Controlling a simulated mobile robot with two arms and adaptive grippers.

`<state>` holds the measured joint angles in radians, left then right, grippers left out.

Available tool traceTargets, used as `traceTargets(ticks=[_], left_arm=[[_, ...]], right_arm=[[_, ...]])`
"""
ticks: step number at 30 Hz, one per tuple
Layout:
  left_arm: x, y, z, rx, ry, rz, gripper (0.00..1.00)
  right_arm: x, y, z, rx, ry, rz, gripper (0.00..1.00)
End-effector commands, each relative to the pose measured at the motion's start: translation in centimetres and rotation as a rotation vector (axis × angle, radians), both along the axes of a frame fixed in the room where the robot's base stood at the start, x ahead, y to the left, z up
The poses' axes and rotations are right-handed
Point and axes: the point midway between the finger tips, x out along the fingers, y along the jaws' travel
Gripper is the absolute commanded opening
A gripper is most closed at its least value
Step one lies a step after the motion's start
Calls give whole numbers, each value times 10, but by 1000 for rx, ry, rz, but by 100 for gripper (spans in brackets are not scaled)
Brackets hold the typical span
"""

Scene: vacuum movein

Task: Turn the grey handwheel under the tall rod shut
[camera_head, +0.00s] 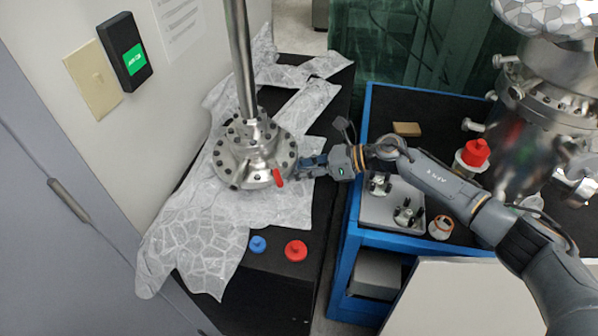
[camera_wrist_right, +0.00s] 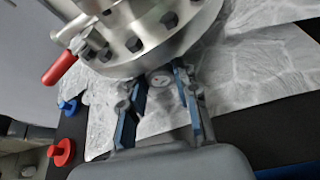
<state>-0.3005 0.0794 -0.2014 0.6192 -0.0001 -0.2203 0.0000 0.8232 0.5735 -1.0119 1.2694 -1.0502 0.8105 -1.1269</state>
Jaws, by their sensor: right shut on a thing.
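The tall metal rod (camera_head: 241,60) rises from a round bolted steel flange body (camera_head: 228,160) on crumpled white sheeting. In the right wrist view, the grey handwheel (camera_wrist_right: 160,81) is a small pale disc just below the flange rim (camera_wrist_right: 185,38), between the blue fingers of my right gripper (camera_wrist_right: 158,78). In the head view my right gripper (camera_head: 311,165) reaches the flange's right side from the right, shut on the handwheel. The handwheel is hidden there by the fingers. My left gripper is not in view.
A red handle (camera_head: 278,178) sticks out of the flange front, close to my gripper. A blue knob (camera_head: 257,244) and a red knob (camera_head: 296,250) lie on the black tabletop. A blue-framed cart (camera_head: 347,240) stands right, with a grey tray (camera_head: 372,212) and large steel chamber (camera_head: 530,110).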

Motion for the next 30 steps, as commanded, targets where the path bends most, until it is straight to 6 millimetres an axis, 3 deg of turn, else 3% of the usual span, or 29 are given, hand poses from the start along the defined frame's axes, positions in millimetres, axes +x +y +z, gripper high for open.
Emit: traceTargets(ticks=[5, 6, 9, 20, 30], left_arm=[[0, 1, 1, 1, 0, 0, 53], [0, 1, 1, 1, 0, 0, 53], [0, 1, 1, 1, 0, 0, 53], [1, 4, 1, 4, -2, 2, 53], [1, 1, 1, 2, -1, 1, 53]], right_arm=[[1, 0, 1, 0, -2, -2, 0], [1, 0, 1, 0, -3, -2, 38], [0, 0, 1, -1, -4, -2, 53], [-1, -5, 2, -1, -4, -2, 53], [-15, -64, 26, -4, -4, -4, 53]])
